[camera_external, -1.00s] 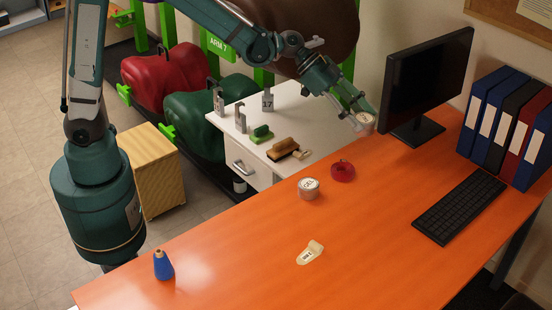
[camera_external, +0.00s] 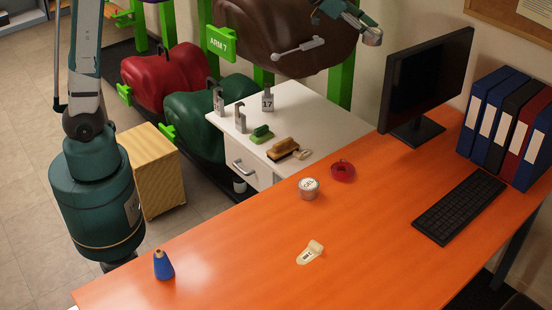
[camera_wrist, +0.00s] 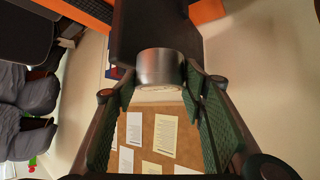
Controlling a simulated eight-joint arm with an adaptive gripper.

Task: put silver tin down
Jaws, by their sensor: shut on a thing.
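The silver tin (camera_wrist: 159,66) is held between the green-padded fingers of my gripper (camera_wrist: 160,78) in the wrist view. It is up in the air, in front of the dark monitor and the brown corkboard. A second tin (camera_external: 309,188), silver with a white labelled lid, stands on the orange desk (camera_external: 385,235).
A red round thing (camera_external: 343,171) lies behind the second tin. A cream labelled piece (camera_external: 310,253) and a blue cone-shaped bottle (camera_external: 163,265) are on the desk. The monitor (camera_external: 427,85), keyboard (camera_external: 460,206) and binders (camera_external: 508,125) occupy the right. The desk's middle has free room.

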